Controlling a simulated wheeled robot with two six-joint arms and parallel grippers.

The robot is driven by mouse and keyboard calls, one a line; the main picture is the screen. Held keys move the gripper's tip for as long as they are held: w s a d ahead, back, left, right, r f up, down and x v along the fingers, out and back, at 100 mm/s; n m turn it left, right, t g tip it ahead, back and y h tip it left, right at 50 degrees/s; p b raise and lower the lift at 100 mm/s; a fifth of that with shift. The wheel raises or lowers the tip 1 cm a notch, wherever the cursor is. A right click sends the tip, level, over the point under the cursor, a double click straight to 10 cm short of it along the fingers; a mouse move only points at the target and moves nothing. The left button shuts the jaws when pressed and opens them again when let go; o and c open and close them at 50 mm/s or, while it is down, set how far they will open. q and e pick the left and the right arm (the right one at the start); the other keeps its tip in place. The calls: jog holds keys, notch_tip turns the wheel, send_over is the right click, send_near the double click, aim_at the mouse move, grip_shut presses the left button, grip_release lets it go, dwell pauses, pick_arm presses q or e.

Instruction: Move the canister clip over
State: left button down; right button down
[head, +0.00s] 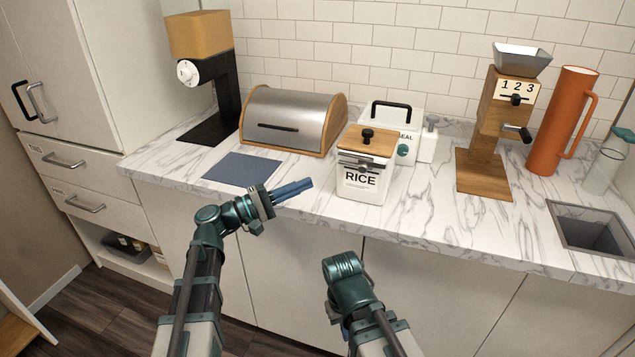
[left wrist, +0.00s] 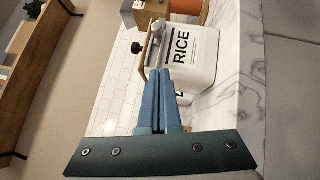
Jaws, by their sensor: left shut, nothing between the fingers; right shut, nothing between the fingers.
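The white RICE canister (head: 362,184) stands upright near the counter's front edge, under a wooden lid (head: 367,141) with a dark knob. Its metal clip (head: 360,163) crosses the front just below the lid. In the left wrist view the canister (left wrist: 202,55) appears turned sideways, with the clip (left wrist: 158,28) by the lid's edge. My left gripper (head: 308,183) is shut and empty, left of the canister and apart from it, its blue fingers pointing toward it. In the left wrist view the fingertips (left wrist: 160,73) overlap the canister's lower-left corner.
A bread box (head: 290,118) stands behind left and a white cereal container (head: 400,128) close behind the canister. A blue mat (head: 241,169) lies left. A wooden grinder (head: 487,150), orange pitcher (head: 560,120) and sink (head: 590,228) are to the right. Counter right of the canister is clear.

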pick_arm(q)
jog(key=shift+v, duration=1.05)
jog(key=s+d+f+m+g+y, duration=0.1)
jog(key=s+f+m+g+y, duration=0.2)
jog(key=f, duration=0.5)
jog(key=s+d+f+m+g+y, duration=0.1)
jog(key=s+d+f+g+y, duration=0.1)
jog(key=s+f+y, duration=0.45)
jog(key=s+a+f+m+g+y, duration=0.35)
jog(key=s+a+f+y, duration=0.25)
jog(key=a+f+y, duration=0.45)
jog(key=s+d+m, duration=0.4)
jog(key=s+d, duration=0.2)
jog(key=d, duration=0.3)
notch_tip(320, 180, up, 13)
jog(key=p, duration=1.3)
jog(key=shift+p, duration=0.35)
